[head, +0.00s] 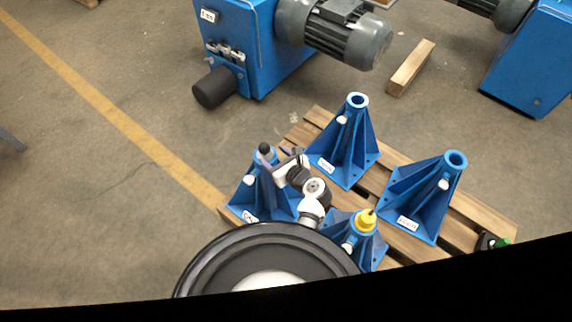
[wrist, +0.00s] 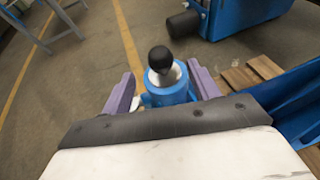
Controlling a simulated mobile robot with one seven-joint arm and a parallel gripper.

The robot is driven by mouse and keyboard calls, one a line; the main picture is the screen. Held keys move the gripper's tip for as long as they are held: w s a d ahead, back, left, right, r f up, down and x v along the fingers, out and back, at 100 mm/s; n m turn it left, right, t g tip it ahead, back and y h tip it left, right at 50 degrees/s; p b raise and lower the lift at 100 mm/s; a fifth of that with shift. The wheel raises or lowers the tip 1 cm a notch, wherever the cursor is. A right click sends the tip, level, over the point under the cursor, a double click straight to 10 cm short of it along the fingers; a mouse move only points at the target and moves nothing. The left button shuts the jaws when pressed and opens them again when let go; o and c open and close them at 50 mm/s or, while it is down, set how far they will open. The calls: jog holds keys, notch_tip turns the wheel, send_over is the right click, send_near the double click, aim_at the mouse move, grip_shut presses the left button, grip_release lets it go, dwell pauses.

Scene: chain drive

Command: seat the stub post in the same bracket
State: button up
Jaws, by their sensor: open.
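A short post with a round black knob (wrist: 162,58) and a pale metal collar stands in the top tube of the left blue bracket (wrist: 168,97). In the head view the knob (head: 265,148) shows above that bracket (head: 248,190). My gripper (wrist: 163,84) is open, with its purple fingers on either side of the tube and post; I see no clear contact. In the head view my gripper (head: 280,154) reaches this bracket from the right. How deep the post sits is hidden. A yellow-knobbed post (head: 366,221) stands in the front bracket (head: 370,250).
Two more blue brackets, at the back (head: 343,150) and the right (head: 425,200), have open, empty tubes. All stand on a wooden pallet (head: 480,228). A blue motor unit (head: 270,45) and a wood beam (head: 411,68) lie beyond.

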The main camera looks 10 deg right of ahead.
jog(key=v, duration=0.7)
jog(key=shift+w+r, duration=0.1)
jog(key=shift+r, duration=0.05)
